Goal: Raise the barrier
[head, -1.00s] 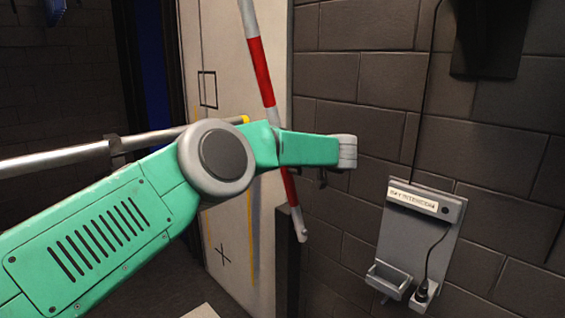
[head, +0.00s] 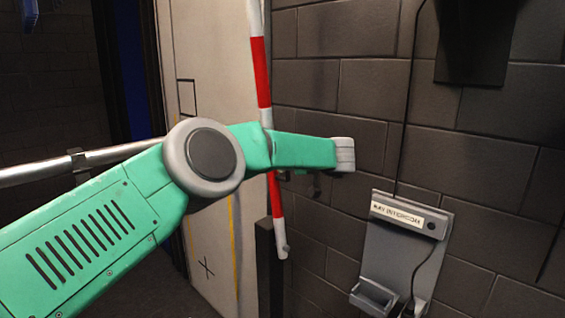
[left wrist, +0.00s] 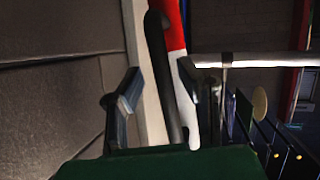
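The barrier is a red and white striped pole (head: 261,72) that stands nearly upright in the head view, leaning slightly. My green left arm crosses in front of its middle. The pole also shows in the left wrist view (left wrist: 186,90), behind a dark curved bar (left wrist: 163,75). My left gripper (left wrist: 167,103) has its two fingers spread apart, with the bar and pole seen between them; I cannot tell if it touches either. In the head view the arm mostly hides this gripper, and only small dark parts show below the forearm. My right gripper is in neither view.
A grey intercom box (head: 398,214) with a tray and a black cable hangs on the dark block wall at right. A dark post (head: 264,262) stands by the pole's lower end. A pale panel (head: 200,262) is left of it. A metal rail (head: 35,171) runs at far left.

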